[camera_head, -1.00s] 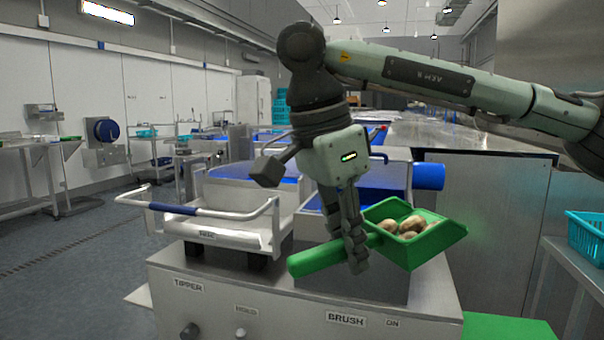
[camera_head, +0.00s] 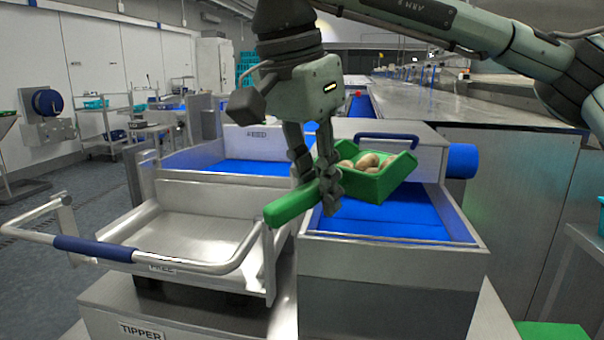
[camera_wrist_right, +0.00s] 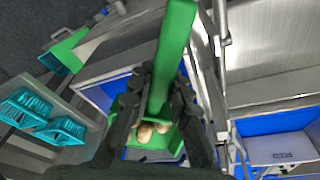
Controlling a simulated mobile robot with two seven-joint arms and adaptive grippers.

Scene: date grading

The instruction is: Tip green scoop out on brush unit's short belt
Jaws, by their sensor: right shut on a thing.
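The green scoop (camera_head: 386,180) holds several tan dates (camera_head: 364,162) in its pan. My right gripper (camera_head: 318,198) is shut on its thick green handle (camera_head: 290,204). The scoop is held above the blue short belt (camera_head: 385,220) in its steel-walled trough, the pan roughly level and slightly tilted. In the right wrist view the handle (camera_wrist_right: 172,50) runs between the two fingers and the dates (camera_wrist_right: 148,132) show in the pan. My left gripper is not in view.
A steel tipper tray (camera_head: 180,232) with a blue-grip bar (camera_head: 95,248) stands left of the trough. A blue feed belt (camera_head: 240,170) lies behind it. A blue roller (camera_head: 462,160) sticks out at the right. A long steel table (camera_head: 450,105) runs back.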

